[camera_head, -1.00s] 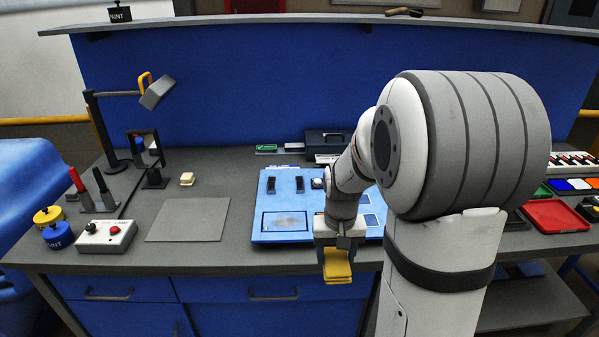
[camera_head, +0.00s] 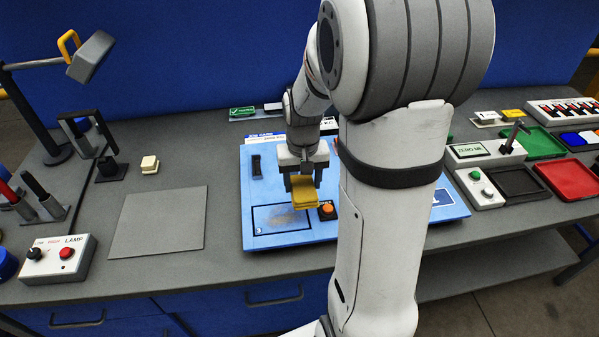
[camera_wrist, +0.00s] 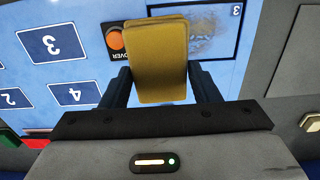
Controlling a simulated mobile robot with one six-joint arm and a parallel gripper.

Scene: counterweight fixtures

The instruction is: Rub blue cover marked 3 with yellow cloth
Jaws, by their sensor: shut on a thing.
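My gripper (camera_head: 303,172) is shut on a folded yellow cloth (camera_head: 304,192), which hangs between its fingers over the light blue panel (camera_head: 260,239). In the wrist view the cloth (camera_wrist: 160,60) sits between the dark fingers of my gripper (camera_wrist: 160,85). A dark-outlined blue cover (camera_head: 275,221) with a brownish smudge lies just in front and left of the cloth. In the wrist view this cover (camera_wrist: 200,50) shows a small 3 in its corner, and the cloth hides part of it. I cannot tell whether the cloth touches it.
An orange button (camera_head: 327,208) stands right of the smudged cover. Blue plates marked 3 (camera_wrist: 50,43), 4 (camera_wrist: 75,93) and 2 (camera_wrist: 12,98) lie on the same panel. A grey mat (camera_head: 157,222) and a lamp control box (camera_head: 58,260) are left. Trays (camera_head: 570,180) are right.

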